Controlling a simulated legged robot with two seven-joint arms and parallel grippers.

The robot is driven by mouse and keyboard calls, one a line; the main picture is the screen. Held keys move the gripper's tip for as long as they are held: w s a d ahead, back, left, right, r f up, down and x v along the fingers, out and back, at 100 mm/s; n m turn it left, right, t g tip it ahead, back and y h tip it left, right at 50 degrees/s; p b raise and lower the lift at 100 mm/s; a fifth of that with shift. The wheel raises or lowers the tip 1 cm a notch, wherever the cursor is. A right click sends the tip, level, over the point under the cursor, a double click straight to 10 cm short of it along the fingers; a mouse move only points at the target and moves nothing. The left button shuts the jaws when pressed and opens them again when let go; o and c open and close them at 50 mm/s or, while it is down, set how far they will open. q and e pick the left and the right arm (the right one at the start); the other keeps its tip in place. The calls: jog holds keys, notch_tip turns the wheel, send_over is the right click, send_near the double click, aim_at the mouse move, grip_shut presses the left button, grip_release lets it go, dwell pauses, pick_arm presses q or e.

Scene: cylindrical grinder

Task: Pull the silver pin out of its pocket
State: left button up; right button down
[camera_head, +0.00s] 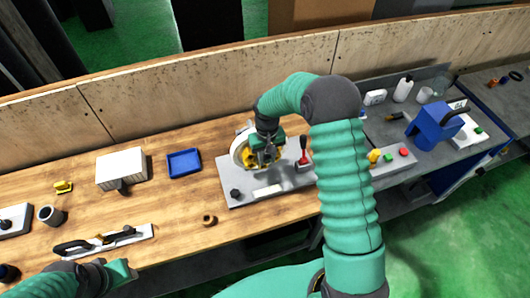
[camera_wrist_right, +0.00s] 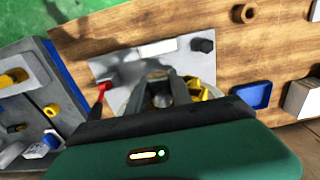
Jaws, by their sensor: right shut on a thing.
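The grinder sits on a grey base plate (camera_head: 235,196) on the wooden bench, with a round pale wheel (camera_head: 239,151) and yellow parts. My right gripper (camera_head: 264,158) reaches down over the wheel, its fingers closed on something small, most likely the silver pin.
A red lever (camera_head: 303,152) and a black knob (camera_head: 235,193) stand up from the base plate. A blue tray (camera_head: 184,163) and a white block (camera_head: 121,169) lie to the left. A brown ring (camera_head: 209,220) is near the front edge. A blue machine (camera_head: 432,127) stands right.

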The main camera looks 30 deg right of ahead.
jog(key=shift+s+a+p, duration=0.1)
jog(key=shift+s+a, duration=0.1)
jog(key=shift+s, duration=0.55)
jog(key=shift+s+a+p, duration=0.1)
jog(key=shift+s+a, duration=0.05)
jog(key=shift+s, duration=0.6)
jog(key=shift+s+a+p, duration=0.1)
jog(key=shift+s+a, duration=0.1)
jog(key=shift+s, duration=0.55)
